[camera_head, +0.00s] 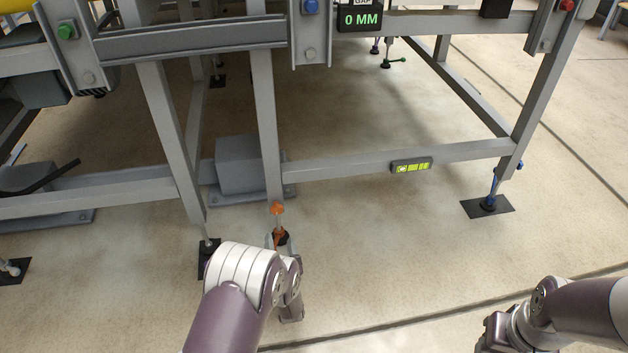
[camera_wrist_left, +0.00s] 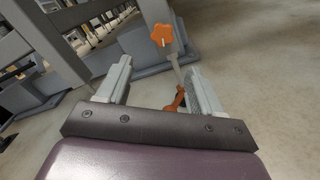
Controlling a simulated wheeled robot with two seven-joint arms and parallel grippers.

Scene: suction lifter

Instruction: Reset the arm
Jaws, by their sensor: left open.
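My left gripper (camera_wrist_left: 160,92) is open in the left wrist view, with its two grey fingers apart. An orange star-shaped knob (camera_wrist_left: 162,35) on a thin grey rod shows just beyond the fingers. A lower orange part (camera_wrist_left: 176,100) lies close to the right finger; I cannot tell whether they touch. In the head view the orange knob (camera_head: 277,208) is at the bottom of a frame leg, and the left gripper (camera_head: 283,250) is just below it, partly hidden by my wrist. My right arm shows at the lower right; its fingers are not clear.
A grey metal frame (camera_head: 400,160) stands ahead on levelling feet, such as the blue one (camera_head: 489,203). A level (camera_head: 411,165) sits on its lower beam. A display (camera_head: 360,18) reads 0 MM. A grey box (camera_head: 238,165) stands behind the leg. Floor at the front is clear.

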